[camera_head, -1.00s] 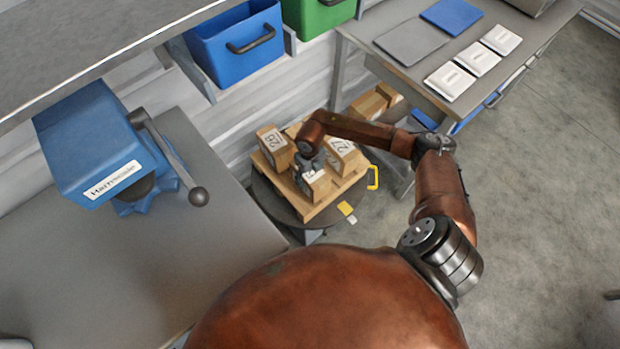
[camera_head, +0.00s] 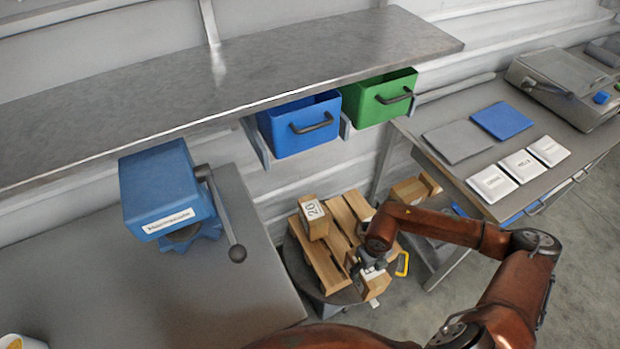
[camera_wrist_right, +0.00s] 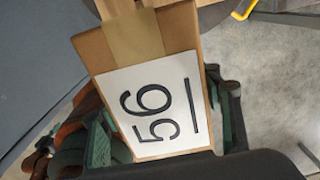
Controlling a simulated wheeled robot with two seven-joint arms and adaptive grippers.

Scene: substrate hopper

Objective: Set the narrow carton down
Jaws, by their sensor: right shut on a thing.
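My right gripper (camera_head: 368,264) is shut on a narrow carton (camera_head: 378,288). The carton is at the near right edge of the wooden pallet (camera_head: 325,268); I cannot tell whether it rests on it or hangs just above. In the right wrist view, the brown carton (camera_wrist_right: 100,50) has a tape strip and a white label with an underlined 56, and the right gripper's fingers (camera_wrist_right: 165,130) flank it. Another labelled carton (camera_head: 313,218) stands at the pallet's far left. My right forearm hides part of the pallet's right side. My left gripper is out of view.
The pallet sits on a dark round stand (camera_head: 297,265) with a yellow handle (camera_head: 403,264) at right. A shelf with a blue bin (camera_head: 300,128) and a green bin (camera_head: 378,100) is behind. A blue machine with a lever (camera_head: 165,190) stands left. More cartons (camera_head: 408,190) lie beyond.

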